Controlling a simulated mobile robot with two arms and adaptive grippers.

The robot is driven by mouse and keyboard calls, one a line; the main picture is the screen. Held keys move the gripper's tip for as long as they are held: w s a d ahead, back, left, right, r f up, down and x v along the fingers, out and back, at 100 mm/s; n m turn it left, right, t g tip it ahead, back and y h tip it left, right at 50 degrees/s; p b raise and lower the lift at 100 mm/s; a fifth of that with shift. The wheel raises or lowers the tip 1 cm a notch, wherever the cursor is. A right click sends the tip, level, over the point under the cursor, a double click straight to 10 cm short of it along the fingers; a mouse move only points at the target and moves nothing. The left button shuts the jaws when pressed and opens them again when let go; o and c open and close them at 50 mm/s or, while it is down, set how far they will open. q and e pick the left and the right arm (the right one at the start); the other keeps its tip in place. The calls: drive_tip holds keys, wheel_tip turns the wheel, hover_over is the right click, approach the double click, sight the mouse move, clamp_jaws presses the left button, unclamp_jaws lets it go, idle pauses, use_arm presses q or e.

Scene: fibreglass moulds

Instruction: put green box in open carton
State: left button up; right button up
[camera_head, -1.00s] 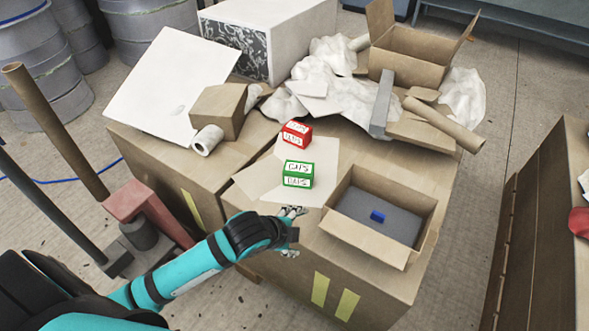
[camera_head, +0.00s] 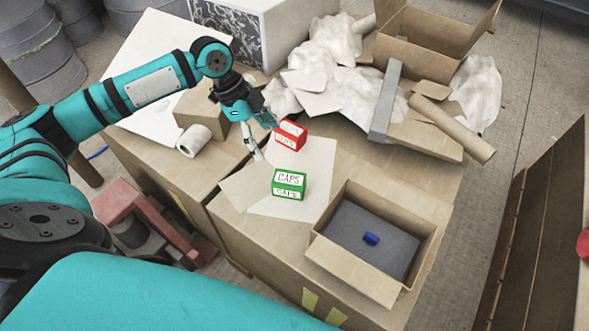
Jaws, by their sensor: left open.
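The green box (camera_head: 289,184), with a white label reading CAPS, stands on a flat sheet of card on the cardboard surface. A red box (camera_head: 290,136) stands behind the green box. My left gripper (camera_head: 263,141) is open, above and behind-left of the green box and beside the red box. It appears empty, and I cannot tell whether a finger touches the red box. My right gripper is not in view.
Crumpled white wrapping (camera_head: 340,85), a grey bar (camera_head: 384,100) and a cardboard tube (camera_head: 452,128) clutter the back. Another open carton (camera_head: 425,38) stands at the back right. A white paper roll (camera_head: 194,140) lies left of my gripper. The card around the green box is clear.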

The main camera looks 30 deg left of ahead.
sight(287, 178)
use_arm(q)
drive_tip(key=b+x, duration=0.1)
drive_tip(key=x, duration=0.4)
drive_tip(key=b+x, duration=0.1)
drive_tip(key=x, duration=0.5)
drive_tip(key=shift+s+d, duration=0.1)
drive_tip(key=shift+s, duration=0.1)
drive_tip(key=shift+s+b+x, duration=0.15)
drive_tip(key=shift+b+x, duration=0.2)
drive_tip(key=shift+x, duration=1.1)
drive_tip(key=shift+s+b+x, duration=0.15)
drive_tip(key=shift+b+x, duration=0.2)
drive_tip(key=shift+x, duration=1.1)
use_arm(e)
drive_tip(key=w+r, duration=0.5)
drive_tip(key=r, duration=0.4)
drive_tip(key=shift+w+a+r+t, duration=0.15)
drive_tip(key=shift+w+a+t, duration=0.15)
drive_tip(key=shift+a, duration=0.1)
use_arm(q)
drive_tip(key=shift+c, duration=0.4)
drive_tip(key=c, duration=1.4)
